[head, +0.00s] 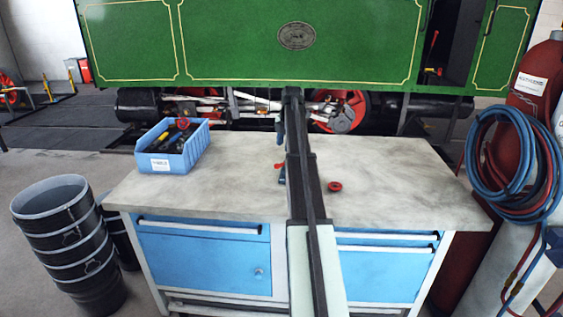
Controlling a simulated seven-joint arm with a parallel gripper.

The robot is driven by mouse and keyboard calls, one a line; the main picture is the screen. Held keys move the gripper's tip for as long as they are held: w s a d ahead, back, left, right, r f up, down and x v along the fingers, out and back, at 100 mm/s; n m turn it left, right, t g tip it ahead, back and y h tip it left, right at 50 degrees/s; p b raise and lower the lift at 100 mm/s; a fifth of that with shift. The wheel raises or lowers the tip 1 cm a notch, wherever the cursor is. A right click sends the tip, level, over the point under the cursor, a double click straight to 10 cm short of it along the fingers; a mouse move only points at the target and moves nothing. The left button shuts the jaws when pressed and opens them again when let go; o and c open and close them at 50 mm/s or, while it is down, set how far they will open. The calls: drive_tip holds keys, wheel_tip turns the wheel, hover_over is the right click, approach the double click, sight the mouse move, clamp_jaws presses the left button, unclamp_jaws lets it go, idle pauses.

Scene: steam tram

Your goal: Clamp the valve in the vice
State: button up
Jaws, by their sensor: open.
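A small red ring-shaped part (334,186) with a dark centre lies on the worktop (400,195), just right of my arm; it may be the valve's handwheel, too small to be sure. A small blue and red object (282,175) shows at the left edge of my arm, which hides most of it; it may be part of the vice. My gripper (281,127) seems to show only as a narrow dark piece beside the far end of my arm, above the worktop's back part. It is open, with its fingertips mostly hidden. I see nothing held.
A blue bin (174,162) of tools and a red ring stands at the worktop's back left. The worktop is otherwise largely clear. A green steam tram (240,50) is behind. Black buckets (70,240) stand left, a red gas cylinder (530,100) with hoses right.

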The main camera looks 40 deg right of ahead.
sight(281, 164)
drive_tip(key=f, duration=0.3)
drive_tip(key=w+f, duration=0.1)
drive_tip(key=f, duration=0.5)
drive_tip(key=shift+w, duration=0.4)
clamp_jaws()
